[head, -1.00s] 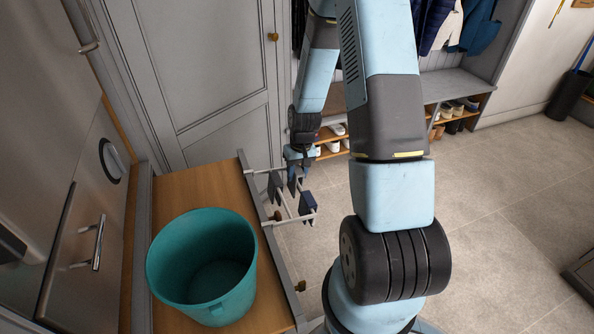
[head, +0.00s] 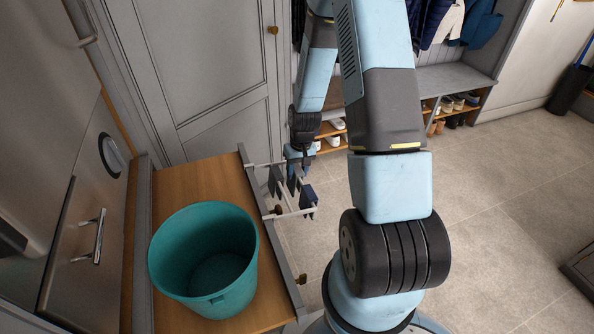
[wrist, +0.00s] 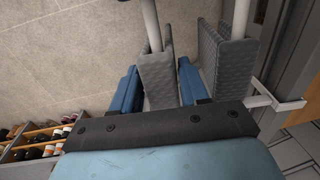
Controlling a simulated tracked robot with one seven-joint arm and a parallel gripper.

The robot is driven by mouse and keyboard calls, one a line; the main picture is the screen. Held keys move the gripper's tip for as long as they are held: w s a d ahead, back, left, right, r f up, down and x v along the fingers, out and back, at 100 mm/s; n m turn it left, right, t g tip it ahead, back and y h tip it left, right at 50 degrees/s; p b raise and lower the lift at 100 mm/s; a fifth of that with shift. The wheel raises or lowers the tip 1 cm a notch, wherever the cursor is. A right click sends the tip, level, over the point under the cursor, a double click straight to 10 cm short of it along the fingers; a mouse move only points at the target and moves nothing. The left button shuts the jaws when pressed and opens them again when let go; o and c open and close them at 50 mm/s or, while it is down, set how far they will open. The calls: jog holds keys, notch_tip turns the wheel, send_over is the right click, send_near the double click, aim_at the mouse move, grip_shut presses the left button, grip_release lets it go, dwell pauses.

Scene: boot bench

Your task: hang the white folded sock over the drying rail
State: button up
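A drying rail with pale bars (head: 297,213) juts out from the edge of the wooden bench top. Dark folded pieces (head: 308,199) hang on it. My gripper (head: 296,160) is low at the far side of the rail. In the wrist view, its two blue fingers (wrist: 158,88) stand on either side of a grey knitted folded piece (wrist: 157,75), close against it. A pale bar (wrist: 152,28) runs into the top of that piece. A second grey folded piece (wrist: 228,60) hangs to the right on another bar (wrist: 241,18). No plainly white sock shows.
A teal bucket (head: 170,280) stands on the wooden bench top (head: 198,180) at the left. A grey cabinet door (head: 215,70) stands behind. A shoe shelf (head: 455,80) is at the back right.

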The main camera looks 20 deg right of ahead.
jog(key=o, duration=0.4)
jog(key=r, duration=0.4)
jog(key=d+r, duration=0.1)
jog(key=r, duration=0.8)
jog(key=shift+d+r, duration=0.2)
jog(key=shift+r, duration=0.1)
jog(key=shift+r, duration=0.15)
jog(key=s+a+r+t+h, duration=0.1)
jog(key=s+r, duration=0.3)
jog(key=r, duration=0.5)
jog(key=s+a+r+t, duration=0.1)
jog(key=s+r+t, duration=0.15)
jog(key=r, duration=0.75)
jog(key=s+r, duration=0.3)
jog(key=s, duration=0.2)
jog(key=s+a+r+t, duration=0.1)
jog(key=s+r, duration=0.3)
jog(key=s, duration=0.1)
jog(key=s+r+t, duration=0.1)
jog(key=s+r, duration=0.3)
jog(key=s, duration=0.2)
jog(key=shift+s+a+r, duration=0.1)
jog(key=shift+a+r, duration=0.05)
jog(key=shift+a, duration=0.2)
